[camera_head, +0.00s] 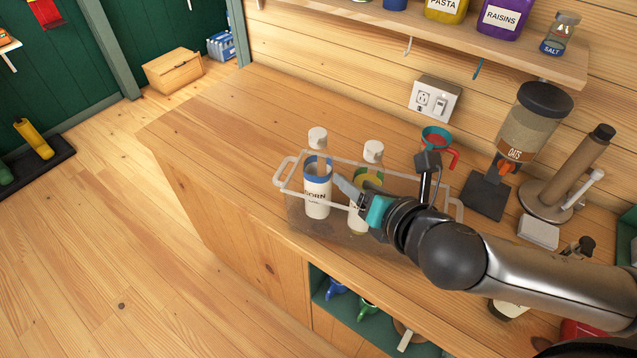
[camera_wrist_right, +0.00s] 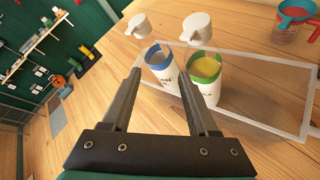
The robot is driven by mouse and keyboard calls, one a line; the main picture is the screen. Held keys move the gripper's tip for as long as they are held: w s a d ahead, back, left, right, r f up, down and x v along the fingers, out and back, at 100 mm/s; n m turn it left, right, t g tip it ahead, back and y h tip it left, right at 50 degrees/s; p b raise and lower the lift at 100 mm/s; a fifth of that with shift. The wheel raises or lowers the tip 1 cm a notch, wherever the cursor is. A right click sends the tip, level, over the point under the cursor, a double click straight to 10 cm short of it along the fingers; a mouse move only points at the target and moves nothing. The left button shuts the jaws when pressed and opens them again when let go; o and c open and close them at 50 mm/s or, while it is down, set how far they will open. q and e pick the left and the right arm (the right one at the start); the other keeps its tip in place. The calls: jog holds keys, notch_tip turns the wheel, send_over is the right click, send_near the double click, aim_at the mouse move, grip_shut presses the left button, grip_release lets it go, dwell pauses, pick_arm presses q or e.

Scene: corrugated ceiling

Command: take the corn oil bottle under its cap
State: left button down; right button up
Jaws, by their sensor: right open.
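The corn oil bottle (camera_head: 317,197), white-labelled with a blue band and a white cap (camera_head: 317,138), stands upright in a clear bin (camera_head: 294,212). A similar bottle with a green band (camera_head: 367,182) stands to its right. My right gripper (camera_head: 340,184) is open and over the bin, its fingers pointing at the corn oil bottle and partly covering the green-banded one. In the right wrist view, the blue-banded bottle (camera_wrist_right: 162,66) shows between and beyond the open fingertips (camera_wrist_right: 160,74), with its cap (camera_wrist_right: 138,25) farther up. Contact cannot be told. My left gripper is not in view.
The bin stands near the counter's front edge; the counter (camera_head: 230,130) is clear to its left. A red-and-teal funnel-like item (camera_head: 437,140), an oats dispenser (camera_head: 525,125) and a paper-towel-type holder (camera_head: 570,180) stand to the right. A shelf (camera_head: 440,40) with jars hangs above.

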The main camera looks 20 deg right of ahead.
aim_at(322, 148)
jog(key=w+n+b, duration=0.1)
jog(key=w+n, duration=0.1)
jog(key=w+a+n+b, duration=0.1)
jog(key=w+n, duration=0.1)
jog(key=w, duration=0.1)
jog(key=w+a+n+y+b, duration=0.1)
jog(key=w+n, duration=0.1)
jog(key=n, duration=0.1)
jog(key=shift+w+t+b, duration=0.3)
jog(key=shift+w+t, duration=0.05)
jog(key=shift+t, duration=0.05)
jog(key=shift+x, duration=3.35)
jog(key=shift+d, duration=0.15)
jog(key=shift+c, duration=0.2)
grip_shut()
